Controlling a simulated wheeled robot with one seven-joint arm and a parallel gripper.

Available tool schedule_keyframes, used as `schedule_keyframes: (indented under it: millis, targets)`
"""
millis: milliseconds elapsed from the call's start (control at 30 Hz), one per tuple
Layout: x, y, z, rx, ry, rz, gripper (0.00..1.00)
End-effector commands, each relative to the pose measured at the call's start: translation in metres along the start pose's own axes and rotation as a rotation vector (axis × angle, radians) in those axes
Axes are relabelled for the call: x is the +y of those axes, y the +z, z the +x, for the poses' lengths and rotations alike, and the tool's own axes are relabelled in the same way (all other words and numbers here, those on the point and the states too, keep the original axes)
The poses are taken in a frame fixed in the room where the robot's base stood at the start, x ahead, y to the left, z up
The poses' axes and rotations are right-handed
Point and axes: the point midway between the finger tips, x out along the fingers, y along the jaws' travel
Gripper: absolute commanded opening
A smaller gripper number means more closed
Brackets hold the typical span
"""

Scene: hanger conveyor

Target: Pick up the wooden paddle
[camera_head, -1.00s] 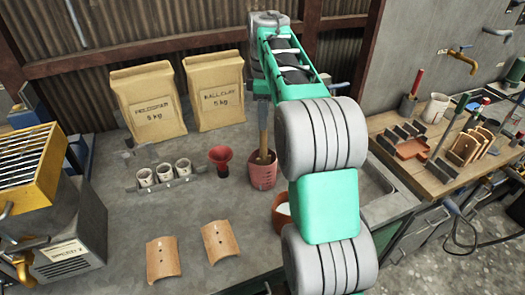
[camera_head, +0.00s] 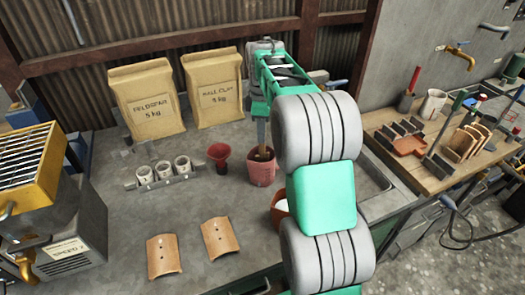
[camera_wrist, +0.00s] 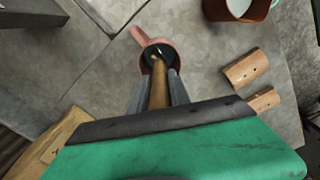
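The wooden paddle stands upright in a red-brown jug (camera_head: 262,172) on the grey worktop. In the wrist view its handle (camera_wrist: 159,88) runs down into the jug (camera_wrist: 157,46), which has a side handle. My gripper (camera_wrist: 158,88) is open, with one finger on each side of the paddle handle and a small gap showing. In the head view my gripper (camera_head: 262,132) is over the jug and hides most of the paddle. The paddle's lower end inside the jug is hidden.
A dark red funnel (camera_head: 219,157) and a rack of white cups (camera_head: 163,170) stand left of the jug. Two paper sacks (camera_head: 147,98) are behind. A terracotta pot (camera_head: 280,208) is close to my arm. Two curved tiles (camera_head: 220,238) lie in front.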

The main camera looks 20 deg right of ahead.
Motion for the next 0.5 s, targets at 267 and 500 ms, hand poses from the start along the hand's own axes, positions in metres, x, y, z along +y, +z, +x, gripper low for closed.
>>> schedule_keyframes:
  millis: [267,500]
  targets:
    - [0.0,0.0,-0.0002,0.0,0.0,0.0,0.0]
    - [0.0001,0.0,-0.0005,0.0,0.001,0.0,0.0]
